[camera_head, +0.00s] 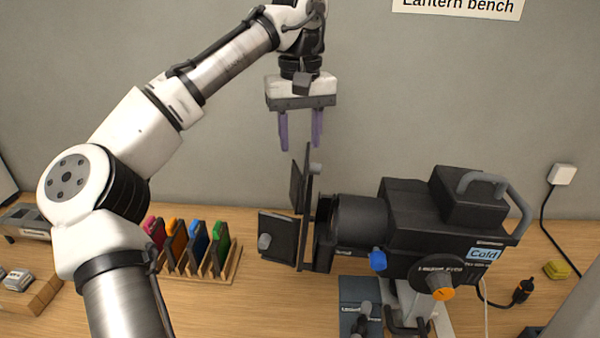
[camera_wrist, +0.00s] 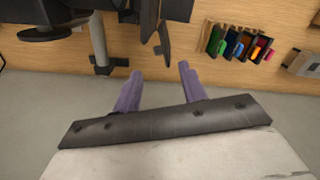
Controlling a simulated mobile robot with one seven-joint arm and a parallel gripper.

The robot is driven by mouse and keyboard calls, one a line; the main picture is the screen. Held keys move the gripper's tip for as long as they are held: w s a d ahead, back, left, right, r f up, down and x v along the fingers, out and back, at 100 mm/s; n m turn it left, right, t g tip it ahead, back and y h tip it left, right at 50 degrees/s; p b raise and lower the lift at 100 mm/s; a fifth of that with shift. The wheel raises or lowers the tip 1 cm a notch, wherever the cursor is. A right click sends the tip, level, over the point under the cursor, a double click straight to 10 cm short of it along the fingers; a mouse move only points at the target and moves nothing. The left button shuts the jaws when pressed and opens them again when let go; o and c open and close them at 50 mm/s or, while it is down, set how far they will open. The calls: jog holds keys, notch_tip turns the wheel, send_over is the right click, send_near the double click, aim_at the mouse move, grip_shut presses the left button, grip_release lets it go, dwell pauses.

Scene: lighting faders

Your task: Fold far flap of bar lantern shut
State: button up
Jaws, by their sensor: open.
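The lantern (camera_head: 400,210) is a black lamp on a stand, its lens end facing left. The flap that looks like the far one (camera_head: 296,187) stands out from the lens end, partly hidden by a thin upright flap (camera_head: 308,180). The near flap (camera_head: 272,236), with a grey knob, swings out to the left. My gripper (camera_head: 300,147) is above the flaps, fingers pointing down, open and empty. In the wrist view, my purple fingertips (camera_wrist: 160,70) are apart, and a dark flap (camera_wrist: 163,38) shows just beyond them without clear contact.
A wooden rack of coloured filter frames (camera_head: 195,250) stands left of the lantern. A grey wall (camera_head: 400,100) is behind the bench. A blue-black box (camera_head: 360,295) sits under the lens. A cable and yellow item (camera_head: 557,269) lie at the right.

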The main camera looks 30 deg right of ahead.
aim_at(300, 172)
notch_tip(300, 172, down, 8)
jog(key=shift+f+p, duration=0.1)
jog(key=shift+p, duration=0.2)
jog(key=c, duration=0.9)
jog(key=shift+o, duration=0.2)
jog(key=shift+s+d+m, duration=0.25)
jog(key=shift+m, duration=0.75)
jog(key=shift+s+d+m, duration=0.25)
jog(key=shift+m, duration=0.75)
jog(key=o, duration=0.9)
jog(key=shift+s+d, duration=0.1)
jog(key=shift+d, duration=0.05)
jog(key=shift+c, duration=0.2)
